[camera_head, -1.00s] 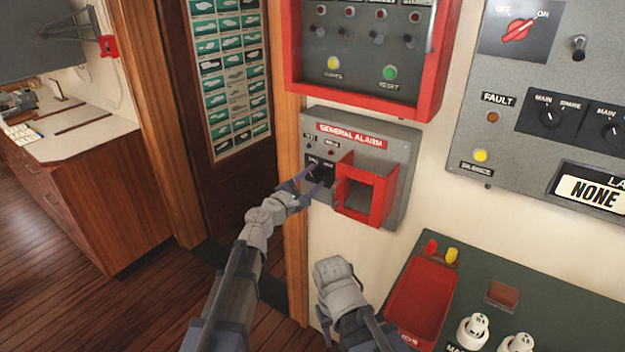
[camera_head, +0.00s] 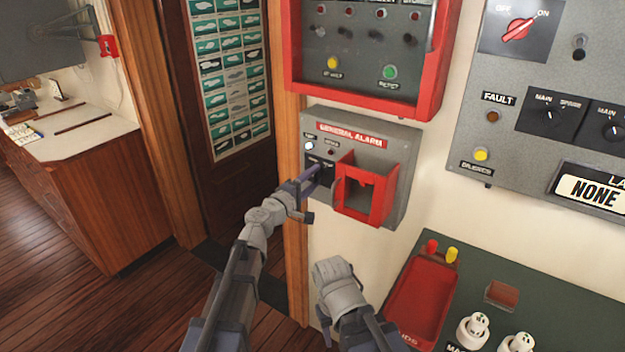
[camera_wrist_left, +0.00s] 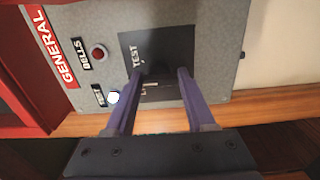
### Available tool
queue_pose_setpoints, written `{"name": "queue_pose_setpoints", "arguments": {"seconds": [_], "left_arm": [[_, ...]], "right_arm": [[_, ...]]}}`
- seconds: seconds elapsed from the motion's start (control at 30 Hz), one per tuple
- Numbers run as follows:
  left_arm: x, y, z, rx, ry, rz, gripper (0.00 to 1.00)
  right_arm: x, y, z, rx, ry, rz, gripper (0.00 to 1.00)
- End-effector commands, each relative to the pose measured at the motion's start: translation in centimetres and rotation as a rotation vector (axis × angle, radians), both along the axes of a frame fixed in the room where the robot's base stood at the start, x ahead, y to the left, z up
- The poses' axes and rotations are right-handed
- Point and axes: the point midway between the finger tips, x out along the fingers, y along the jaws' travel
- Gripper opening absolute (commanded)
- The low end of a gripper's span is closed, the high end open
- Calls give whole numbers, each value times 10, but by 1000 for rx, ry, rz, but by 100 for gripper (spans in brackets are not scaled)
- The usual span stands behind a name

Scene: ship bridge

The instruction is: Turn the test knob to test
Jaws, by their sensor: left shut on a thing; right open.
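The general alarm box (camera_head: 403,150) is a grey wall box with a red label. The test knob (camera_wrist_left: 156,89) is small and black, on a dark plate (camera_wrist_left: 158,45) marked TEST at the left of the box. My left gripper (camera_head: 310,183) is at this plate; in the left wrist view its two purple fingers (camera_wrist_left: 163,76) are shut on the knob from both sides. The knob is partly hidden, and its exact pointing is hard to read. A small indicator light (camera_head: 309,146) above the plate glows white. My right gripper (camera_head: 324,318) hangs low, open and empty, mostly hidden by its wrist.
A red guard (camera_head: 377,210) sticks out of the box just right of the left gripper. A red-framed panel (camera_head: 438,80) is above. A wooden door post (camera_head: 296,250) is close at left. A red tray (camera_head: 425,300) and white fittings (camera_head: 473,330) are at lower right.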

Motion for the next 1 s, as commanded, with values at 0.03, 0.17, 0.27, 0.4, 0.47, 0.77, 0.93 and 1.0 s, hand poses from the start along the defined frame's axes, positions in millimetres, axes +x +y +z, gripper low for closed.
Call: {"name": "queue_pose_setpoints", "arguments": {"seconds": [0.03,0.17,0.27,0.4,0.47,0.77,0.93,1.0], "left_arm": [[-1,0,-1,38,-24,-1,0],[-1,0,-1,139,-91,-1,0],[-1,0,-1,211,-140,-1,0],[-1,0,-1,303,-201,-1,0],[-1,0,-2,338,-225,-1,0],[-1,0,-2,463,-308,-1,0],[-1,0,-2,498,-331,-1,0],[-1,0,-2,505,-336,-2,0]], "right_arm": [[0,0,-1,0,0,0,50],[0,0,-1,0,0,0,50],[0,0,-1,0,0,0,50],[0,0,-1,0,0,0,50],[0,0,-1,0,0,0,50],[0,0,-2,0,0,0,50],[0,0,-2,0,0,0,50],[0,0,-2,0,0,0,50]]}}
